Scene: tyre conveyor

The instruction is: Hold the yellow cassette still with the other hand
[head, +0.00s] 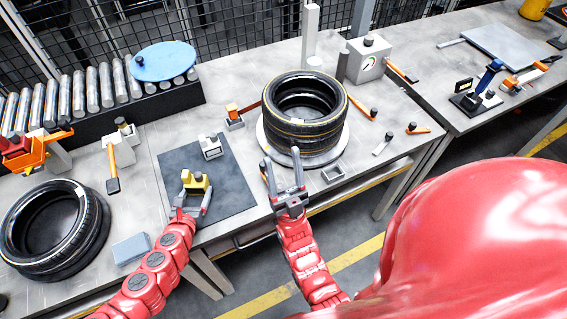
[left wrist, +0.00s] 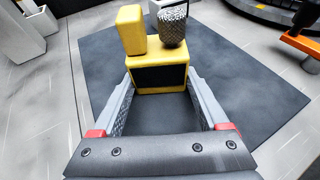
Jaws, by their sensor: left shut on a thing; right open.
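The yellow cassette (head: 196,182) stands on the dark mat (head: 233,190) and has a knurled metal knob on top. In the left wrist view the cassette (left wrist: 158,76) shows a black front face, with a yellow block and the knob (left wrist: 173,25) above it. My left gripper (head: 192,200) is shut on the cassette, with one finger at each side of its lower part. My right gripper (head: 284,178) is open and empty, in front of the stacked tyres, to the right of the mat.
Stacked tyres (head: 305,108) sit on a round plate. A grey cassette-like block (head: 211,146) stands at the back of the mat. Another tyre (head: 52,228) lies at left, near a blue-grey block (head: 131,249). A small open box (head: 333,173) stands near the table edge.

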